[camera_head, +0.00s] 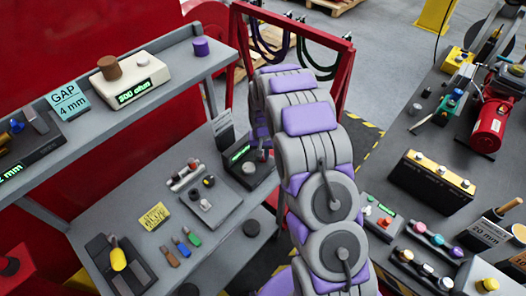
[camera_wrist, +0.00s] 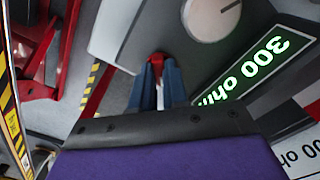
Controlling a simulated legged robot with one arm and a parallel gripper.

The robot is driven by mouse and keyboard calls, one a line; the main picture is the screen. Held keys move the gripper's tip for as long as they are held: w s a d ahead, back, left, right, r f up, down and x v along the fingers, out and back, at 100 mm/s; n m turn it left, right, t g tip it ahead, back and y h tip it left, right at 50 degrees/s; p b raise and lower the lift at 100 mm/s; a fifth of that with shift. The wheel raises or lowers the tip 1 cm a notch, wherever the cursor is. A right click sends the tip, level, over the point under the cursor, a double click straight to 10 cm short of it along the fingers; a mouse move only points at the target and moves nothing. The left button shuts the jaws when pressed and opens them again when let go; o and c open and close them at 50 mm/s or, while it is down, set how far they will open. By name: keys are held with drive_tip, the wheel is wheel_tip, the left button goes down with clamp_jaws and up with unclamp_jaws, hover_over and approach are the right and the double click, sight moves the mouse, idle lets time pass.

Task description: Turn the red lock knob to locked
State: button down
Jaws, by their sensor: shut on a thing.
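The red lock knob (camera_wrist: 156,58) shows in the wrist view at the lower edge of a grey panel. My gripper (camera_wrist: 156,72) has its two blue fingers on either side of the knob and is shut on it. Only the knob's top shows between the fingertips, so I cannot tell its locked or unlocked position. The device (camera_wrist: 125,28) carries a pale round dial (camera_wrist: 212,16) and a green-lit display (camera_wrist: 255,70) reading 300 ohm.
The lower bench (camera_head: 180,270) holds a grey switch plate (camera_head: 212,208), small coloured pieces and a yellow label (camera_head: 154,216). A shelf (camera_head: 75,138) runs above it at left. A red frame (camera_head: 344,75) with hanging cables stands behind. Another crowded bench is at right.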

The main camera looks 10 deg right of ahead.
drive_tip(key=m, duration=0.2)
drive_tip(key=m+p, duration=0.1)
drive_tip(key=m, duration=0.1)
drive_tip(key=shift+w+r, duration=0.15)
drive_tip(key=shift+w, duration=0.05)
drive_tip(key=shift+m, duration=1.9)
drive_tip(key=c, duration=1.1)
unclamp_jaws()
drive_tip(key=shift+s, duration=0.1)
drive_tip(key=shift+c, duration=0.2)
wheel_tip(320, 180, up, 17)
drive_tip(key=p, duration=0.1)
drive_tip(key=shift+p, duration=0.35)
drive_tip(key=shift+a, duration=0.1)
